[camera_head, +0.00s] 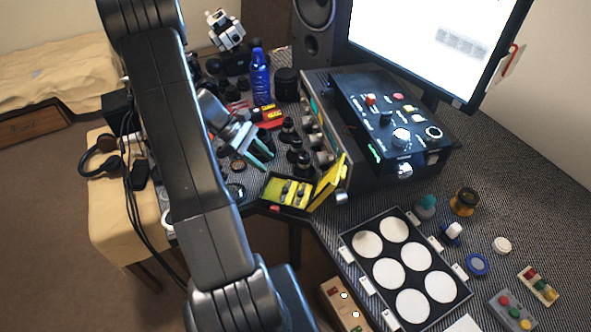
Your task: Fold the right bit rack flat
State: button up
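A small black bit case with yellow inside (271,191) lies open near the front edge of the desk. Several dark bits sit in its yellow rack. On its right side a yellow panel (329,181), which looks like the right bit rack, stands tilted up, leaning to the right near the control box. My gripper (262,160) has teal fingers and hangs above and to the left of the case, apart from it. The fingers look spread with a gap between them, and nothing shows in the gap.
A black control box (385,125) with knobs stands right of the case. Several dark lens parts (303,163) stand just behind the case, and a blue bottle (260,78) is farther back. A black tray (345,240) with white discs lies at the front right.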

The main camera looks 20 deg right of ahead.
aim_at(295, 196)
jog(key=x, duration=1.4)
jog(key=shift+s+r+p, duration=0.15)
jog(key=shift+s+p, duration=0.05)
jog(key=shift+p, duration=0.2)
jog(key=shift+a, duration=0.1)
jog(key=shift+c, duration=0.2)
grip_shut()
